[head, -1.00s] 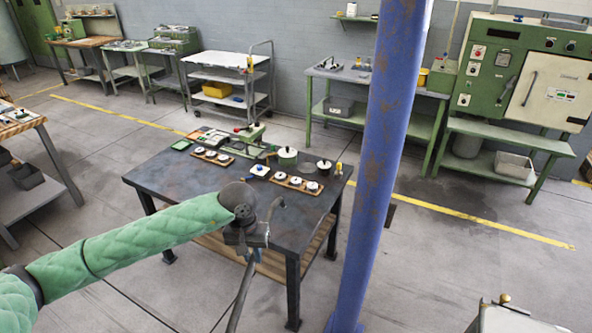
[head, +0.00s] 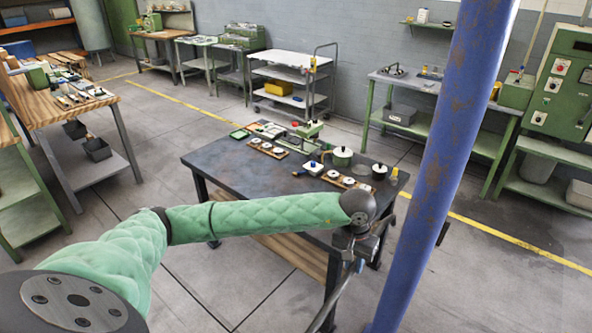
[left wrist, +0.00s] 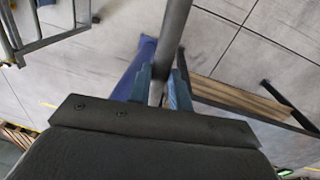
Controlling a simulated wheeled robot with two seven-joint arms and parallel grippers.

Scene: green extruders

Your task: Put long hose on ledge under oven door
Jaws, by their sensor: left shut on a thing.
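My left gripper (head: 358,262) is shut on a long grey hose (head: 338,296), in front of the dark table's right front corner. The hose hangs down and left, out of the head view's bottom edge. In the left wrist view, the hose (left wrist: 174,32) runs up from between the blue fingers of the gripper (left wrist: 160,88). The green oven (head: 561,85) stands against the back wall at the right edge of the head view. Its door is mostly cut off. The green ledge (head: 556,154) below it is partly in view. My right gripper is not in view.
A blue post (head: 440,170) stands between my left gripper and the oven. The dark table (head: 240,175) holds pots and small parts. A green bench (head: 460,130) stands by the wall, left of the oven. Floor is clear right of the post.

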